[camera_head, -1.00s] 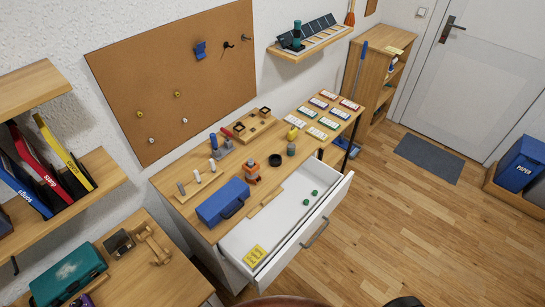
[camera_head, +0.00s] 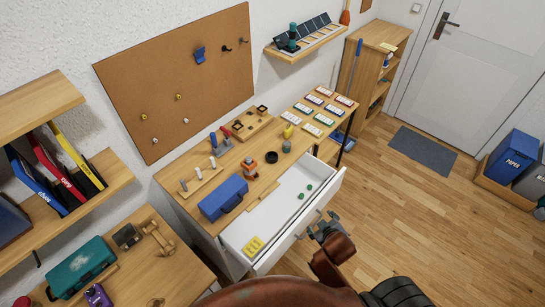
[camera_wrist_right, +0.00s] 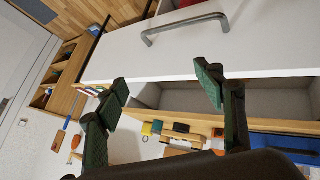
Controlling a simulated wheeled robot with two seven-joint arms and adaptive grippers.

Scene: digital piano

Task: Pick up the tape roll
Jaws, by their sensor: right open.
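A small black ring (camera_head: 271,157), which looks like the tape roll, lies on the wooden top of the white drawer cabinet, behind the open drawer. In the right wrist view a dark round thing (camera_wrist_right: 181,128) beyond the drawer may be the same roll. My right gripper (camera_head: 322,224) is just outside the open drawer's front, well apart from the ring. In the right wrist view its two fingers (camera_wrist_right: 163,85) are spread with nothing between them. My left gripper is not in view.
The open white drawer (camera_head: 262,222) holds a yellow item (camera_head: 253,246) and small green things. Its front and handle (camera_wrist_right: 186,28) stand between my right gripper and the cabinet top. A blue toolbox (camera_head: 223,197), an orange-and-grey object (camera_head: 249,167) and a yellow item (camera_head: 288,130) stand near the ring.

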